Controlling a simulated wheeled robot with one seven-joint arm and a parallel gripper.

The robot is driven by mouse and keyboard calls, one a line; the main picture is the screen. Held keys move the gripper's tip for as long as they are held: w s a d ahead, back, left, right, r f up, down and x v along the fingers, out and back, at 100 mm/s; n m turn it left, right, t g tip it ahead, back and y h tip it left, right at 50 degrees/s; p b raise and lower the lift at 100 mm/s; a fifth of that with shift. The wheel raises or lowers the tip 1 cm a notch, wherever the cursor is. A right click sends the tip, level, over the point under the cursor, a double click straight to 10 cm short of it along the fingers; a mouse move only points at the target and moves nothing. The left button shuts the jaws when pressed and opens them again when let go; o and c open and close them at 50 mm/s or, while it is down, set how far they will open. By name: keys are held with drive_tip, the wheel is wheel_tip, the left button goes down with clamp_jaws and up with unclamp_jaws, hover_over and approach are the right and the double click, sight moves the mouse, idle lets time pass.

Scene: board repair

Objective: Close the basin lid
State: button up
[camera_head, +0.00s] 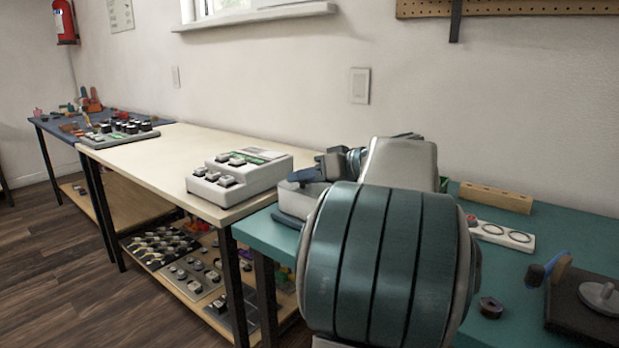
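A pale open-topped box, which looks like the basin (293,202), stands at the left end of the teal table, on a dark blue-grey base. My arm hides its right side. My gripper (318,169) shows as small dark blue-grey parts just above the basin, partly behind my large teal and white arm links. Its fingers are too small and too covered to tell open from shut, or whether they touch anything. I cannot make out the lid clearly; a part of it may be among the dark pieces above the basin.
The teal table (565,233) also holds a wooden block (496,197), a white strip with rings (502,235), a small dark part (490,307) and a dark box (585,310). A white button device (240,176) stands close left on the cream table (150,155). The wall is behind.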

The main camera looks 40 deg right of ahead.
drive_tip(key=shift+d+f, duration=0.1)
drive_tip(key=shift+f, duration=0.25)
drive_tip(key=shift+s+d+r, duration=0.1)
drive_tip(key=shift+s+d, duration=0.05)
drive_tip(key=shift+s, duration=0.05)
drive_tip(key=p+v, duration=0.4)
drive_tip(key=v, duration=0.9)
drive_tip(key=shift+r, duration=0.45)
drive_tip(key=shift+s, duration=0.1)
